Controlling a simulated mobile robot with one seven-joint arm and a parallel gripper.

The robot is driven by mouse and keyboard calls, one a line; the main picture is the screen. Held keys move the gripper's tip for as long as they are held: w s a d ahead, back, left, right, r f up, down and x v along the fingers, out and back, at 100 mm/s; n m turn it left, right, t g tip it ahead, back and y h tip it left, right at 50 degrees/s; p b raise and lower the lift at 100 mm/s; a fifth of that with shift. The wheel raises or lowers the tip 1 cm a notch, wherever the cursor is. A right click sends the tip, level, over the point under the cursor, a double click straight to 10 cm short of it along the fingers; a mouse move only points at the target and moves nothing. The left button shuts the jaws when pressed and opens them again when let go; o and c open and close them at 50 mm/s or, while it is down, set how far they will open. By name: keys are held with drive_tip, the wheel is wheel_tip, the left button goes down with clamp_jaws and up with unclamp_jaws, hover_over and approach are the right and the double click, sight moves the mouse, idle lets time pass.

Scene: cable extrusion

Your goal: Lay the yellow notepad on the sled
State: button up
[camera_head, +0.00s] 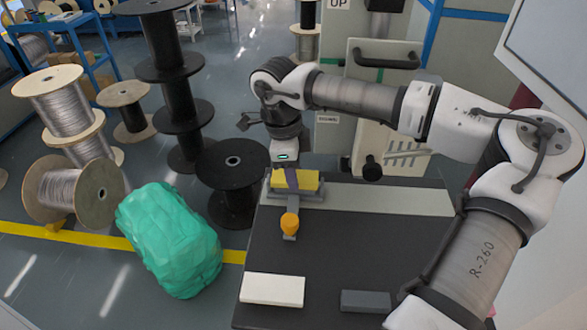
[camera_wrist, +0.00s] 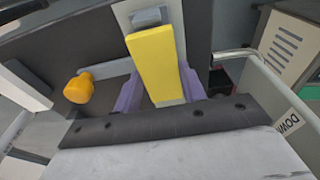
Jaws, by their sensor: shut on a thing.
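The yellow notepad (camera_head: 308,181) is at the back left of the dark bench top, below my wrist. In the wrist view the notepad (camera_wrist: 155,62) lies lengthwise between the purple fingers of my gripper (camera_wrist: 160,93), which is shut on it. In the head view a purple finger of my gripper (camera_head: 291,179) crosses the notepad. A light grey sled-like plate (camera_head: 309,196) shows under the notepad; it also shows beside the notepad in the wrist view (camera_wrist: 176,22). I cannot tell whether notepad and plate touch.
A white block (camera_head: 272,289) and a dark grey block (camera_head: 365,301) lie at the bench front. The bench middle (camera_head: 350,245) is clear. Black spools (camera_head: 233,170) and a green bundle (camera_head: 170,240) stand left.

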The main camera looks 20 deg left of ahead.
drive_tip(key=o, duration=1)
drive_tip(key=shift+f, duration=0.15)
drive_tip(key=shift+c, duration=0.2)
wheel_tip(320, 180, up, 12)
drive_tip(key=a, duration=0.1)
drive_tip(key=shift+s+a+b, duration=0.25)
drive_tip(key=shift+a+b, duration=0.1)
drive_tip(key=shift+b, duration=0.1)
